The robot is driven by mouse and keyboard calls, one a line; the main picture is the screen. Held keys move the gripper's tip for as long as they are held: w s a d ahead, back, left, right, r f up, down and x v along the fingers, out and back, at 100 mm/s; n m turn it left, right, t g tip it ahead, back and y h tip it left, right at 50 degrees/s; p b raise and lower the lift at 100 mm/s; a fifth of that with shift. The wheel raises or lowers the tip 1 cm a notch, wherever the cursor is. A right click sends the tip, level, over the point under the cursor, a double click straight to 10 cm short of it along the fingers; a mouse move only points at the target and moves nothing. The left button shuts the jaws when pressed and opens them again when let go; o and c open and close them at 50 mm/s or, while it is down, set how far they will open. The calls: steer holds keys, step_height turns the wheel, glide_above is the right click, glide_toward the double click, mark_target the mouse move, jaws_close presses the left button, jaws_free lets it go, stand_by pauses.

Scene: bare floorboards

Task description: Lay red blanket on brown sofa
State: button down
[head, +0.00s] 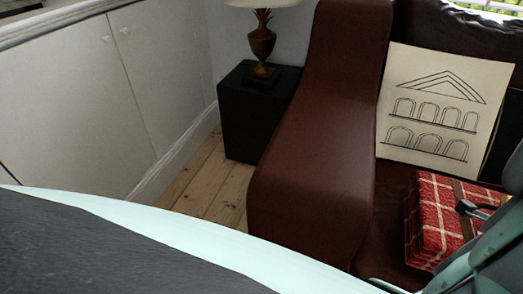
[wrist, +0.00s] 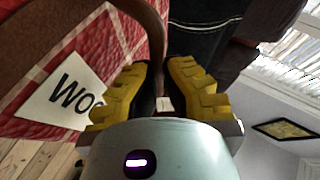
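The red blanket (head: 432,222) is a folded red and white plaid bundle with a brown strap. In the head view it is at the right, over the seat of the brown sofa (head: 315,130); whether its underside touches the seat cannot be seen. The wrist view shows the blanket (wrist: 95,75) close up at the left, with a white lettered tag and a brown strap loop. My gripper (head: 478,208) is at the blanket's right side. In the wrist view the yellow fingers of my gripper (wrist: 164,82) are close together, with the strap running down between them.
A cream cushion (head: 437,105) with a drawn arched building leans on the sofa back behind the blanket. A black side table (head: 255,115) with a brass lamp (head: 262,45) stands left of the sofa arm. White cupboards (head: 110,90) line the left wall. Some floorboards are bare.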

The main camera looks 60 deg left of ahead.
steer(key=shift+w+a+r, duration=0.1)
steer(key=shift+w+a, duration=0.35)
steer(key=shift+w, duration=0.35)
steer(key=shift+s+f+b, duration=0.1)
steer(key=shift+f+b, duration=0.85)
steer(key=shift+f, duration=0.9)
steer(key=c, duration=1.4)
jaws_free()
steer(key=shift+w+d, duration=0.1)
steer(key=shift+w, duration=0.1)
steer(key=shift+o, duration=1.3)
steer(key=shift+s, duration=0.1)
steer(key=p+v, duration=0.4)
steer(key=v, duration=0.7)
steer(key=shift+s+d+r+p, duration=0.1)
steer(key=shift+s+r+p, duration=0.1)
steer(key=shift+s+p, duration=0.25)
